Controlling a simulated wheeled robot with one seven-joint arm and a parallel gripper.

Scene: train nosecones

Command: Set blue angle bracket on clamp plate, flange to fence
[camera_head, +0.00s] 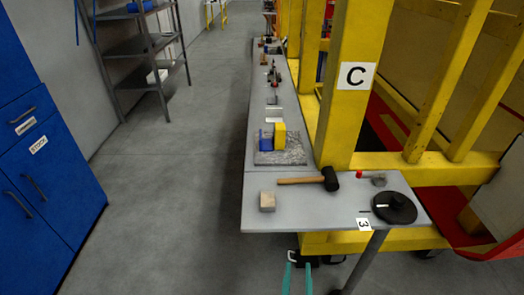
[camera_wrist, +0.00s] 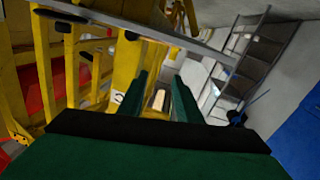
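The blue angle bracket (camera_head: 266,141) is small in the head view, on the bench at the near-left part of a grey mottled plate (camera_head: 294,157), likely the clamp plate. A yellow block (camera_head: 279,134), perhaps the fence, stands right beside it. I cannot tell whether they touch or which way the flange faces. My gripper (camera_head: 298,264) shows as two teal fingers at the bottom of the head view, in front of the bench's near edge and well short of the bracket. In the wrist view my gripper (camera_wrist: 160,77) has its fingers apart, with nothing held between them.
A light block (camera_head: 267,201), a mallet (camera_head: 310,181) and a black disc (camera_head: 394,207) lie on the near bench (camera_head: 305,212). Yellow framework (camera_head: 350,80) rises along the bench's right side. Blue cabinets (camera_head: 45,160) stand left; the floor (camera_head: 165,190) between is clear.

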